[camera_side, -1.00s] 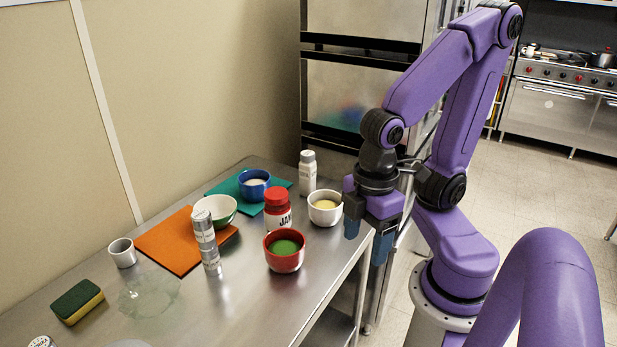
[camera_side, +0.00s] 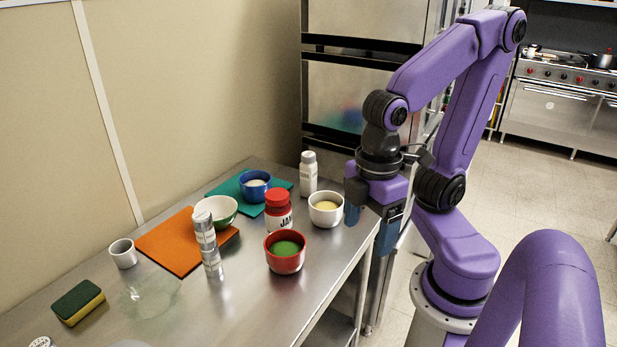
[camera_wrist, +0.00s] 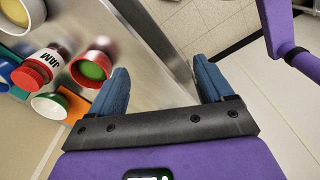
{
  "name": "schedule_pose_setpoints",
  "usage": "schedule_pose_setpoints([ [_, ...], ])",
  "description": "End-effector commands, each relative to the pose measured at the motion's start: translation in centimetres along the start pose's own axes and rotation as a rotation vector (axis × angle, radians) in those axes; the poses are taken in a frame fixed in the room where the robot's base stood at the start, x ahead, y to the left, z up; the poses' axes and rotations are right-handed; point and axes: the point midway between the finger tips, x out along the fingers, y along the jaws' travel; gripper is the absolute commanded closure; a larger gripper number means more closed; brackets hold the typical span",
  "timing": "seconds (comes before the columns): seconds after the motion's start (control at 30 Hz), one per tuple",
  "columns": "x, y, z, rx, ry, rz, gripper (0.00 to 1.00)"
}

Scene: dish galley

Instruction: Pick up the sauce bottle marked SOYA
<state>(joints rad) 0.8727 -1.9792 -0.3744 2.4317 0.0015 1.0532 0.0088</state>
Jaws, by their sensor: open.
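A white bottle (camera_side: 308,174) with a pale cap stands upright at the far end of the steel table in the side view. Its label is too small to read, so I cannot tell whether it says SOYA. I cannot make out the word SOYA on anything in view. My gripper (camera_side: 369,227) is off the table's right edge in the side view, to the right of the bottle and apart from it. In the wrist view my gripper (camera_wrist: 161,68) has its two blue fingers spread wide, with nothing between them.
A red-lidded JAM jar (camera_side: 278,210), a red bowl (camera_side: 285,262) and a white bowl (camera_side: 326,220) stand near the table's right side.

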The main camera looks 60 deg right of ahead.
Motion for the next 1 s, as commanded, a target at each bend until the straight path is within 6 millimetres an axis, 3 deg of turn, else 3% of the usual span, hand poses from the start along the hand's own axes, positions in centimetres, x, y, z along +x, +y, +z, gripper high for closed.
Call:
schedule_pose_setpoints([
  [0.13,-2.3,0.0,-0.1,-0.002,0.005,0.0,0.2],
  [0.47,-1.1,0.7,-4.6,0.141,0.179,-0.105,0.2],
  [0.67,-0.8,3.0,-8.3,0.285,0.342,-0.14,0.2],
  [0.77,-0.8,5.8,-10.5,0.406,0.463,-0.133,0.2],
  [0.87,-0.9,10.1,-12.2,0.562,0.599,-0.088,0.2],
  [1.0,-1.3,17.4,-12.4,0.797,0.766,0.05,0.2],
])
